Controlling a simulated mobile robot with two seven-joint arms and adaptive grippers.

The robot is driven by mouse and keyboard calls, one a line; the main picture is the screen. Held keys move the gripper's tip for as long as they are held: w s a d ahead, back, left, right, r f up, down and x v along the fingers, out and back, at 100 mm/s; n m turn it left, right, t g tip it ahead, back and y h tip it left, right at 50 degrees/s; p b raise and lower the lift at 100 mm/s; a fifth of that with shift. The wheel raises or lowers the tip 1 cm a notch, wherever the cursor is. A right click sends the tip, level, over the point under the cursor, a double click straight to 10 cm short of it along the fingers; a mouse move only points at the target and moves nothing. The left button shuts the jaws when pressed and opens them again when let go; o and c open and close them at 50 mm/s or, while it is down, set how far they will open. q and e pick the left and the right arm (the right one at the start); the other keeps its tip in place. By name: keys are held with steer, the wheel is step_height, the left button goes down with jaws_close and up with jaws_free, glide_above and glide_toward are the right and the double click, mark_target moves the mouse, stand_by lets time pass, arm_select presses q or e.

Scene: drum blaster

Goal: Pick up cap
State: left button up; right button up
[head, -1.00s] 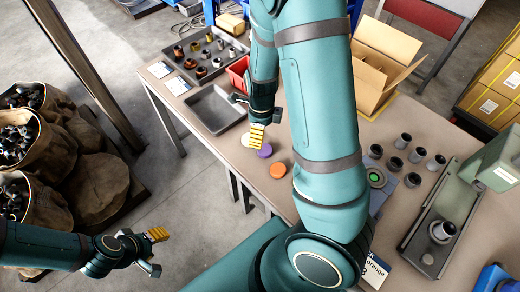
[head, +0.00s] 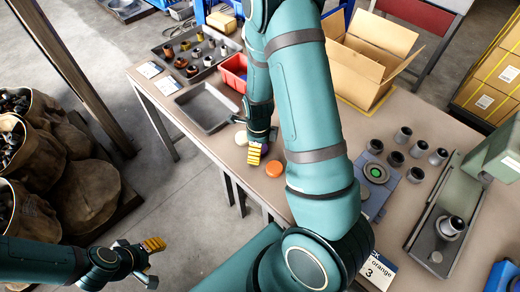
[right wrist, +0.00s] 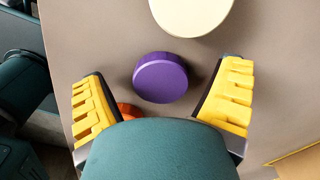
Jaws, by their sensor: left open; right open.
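A purple cap (right wrist: 160,80) lies on the table between the spread yellow fingers of my right gripper (right wrist: 161,104), with no visible finger contact. In the head view this gripper (head: 255,152) is low over the table and largely hides the purple cap. A cream cap (right wrist: 192,14) lies beyond the purple one and shows in the head view (head: 241,138). An orange cap (head: 275,170) lies on the near side, mostly hidden by my gripper in the right wrist view (right wrist: 127,110). My left gripper (head: 151,258) is open and empty, off the table at lower left.
An empty grey tray (head: 207,106), a red bin (head: 234,74) and a tray of fittings (head: 163,52) stand at the table's far left. An open cardboard box (head: 371,55) is at the back. Several dark cylindrical parts (head: 396,159) stand right of my arm. Sacks (head: 92,180) stand on the floor left.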

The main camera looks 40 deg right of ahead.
steer(key=c, duration=0.9)
steer(key=shift+r, duration=0.1)
steer(key=shift+c, duration=0.2)
